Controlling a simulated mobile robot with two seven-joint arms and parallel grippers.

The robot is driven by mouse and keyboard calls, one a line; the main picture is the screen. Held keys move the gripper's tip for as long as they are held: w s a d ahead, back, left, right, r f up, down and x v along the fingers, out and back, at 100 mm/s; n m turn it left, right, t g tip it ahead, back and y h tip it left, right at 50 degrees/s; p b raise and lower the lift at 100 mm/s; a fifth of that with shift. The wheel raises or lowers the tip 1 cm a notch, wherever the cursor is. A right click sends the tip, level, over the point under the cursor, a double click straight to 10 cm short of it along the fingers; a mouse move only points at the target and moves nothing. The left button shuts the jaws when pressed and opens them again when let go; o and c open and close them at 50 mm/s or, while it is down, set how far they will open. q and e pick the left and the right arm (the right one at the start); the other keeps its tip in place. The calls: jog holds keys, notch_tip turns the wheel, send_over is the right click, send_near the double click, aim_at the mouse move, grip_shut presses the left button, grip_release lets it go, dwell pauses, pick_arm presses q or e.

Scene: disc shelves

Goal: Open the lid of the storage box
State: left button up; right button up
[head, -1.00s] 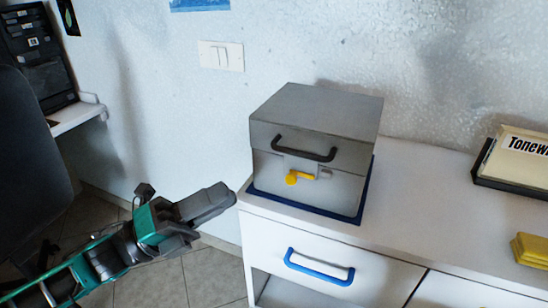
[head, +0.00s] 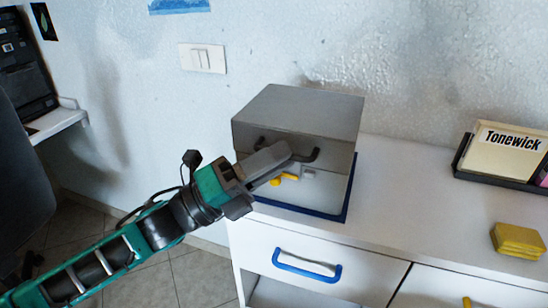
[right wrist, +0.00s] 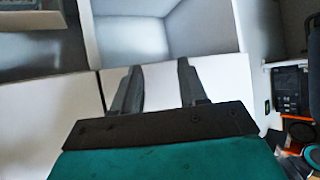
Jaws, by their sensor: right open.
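The grey storage box (head: 320,120) stands on a blue mat (head: 328,214) at the left end of the white cabinet, its lid (head: 300,103) closed. A dark handle (head: 315,154) is on the lid's front, and a yellow latch (head: 291,180) shows below it. My left gripper (head: 285,160) is in front of the box, overlapping the handle and just above the latch in the picture. It hides part of the handle; contact and finger gap are unclear. My right gripper (right wrist: 158,72) is open and empty in the right wrist view, away from the box.
The white cabinet (head: 400,190) has a drawer with a blue handle (head: 305,268) below the box. A yellow stack (head: 518,240) and a Tonewick holder (head: 505,150) stand at the right. The wall is close behind; the cabinet top right of the box is clear.

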pick_arm(q)
grip_shut()
dwell(0.5)
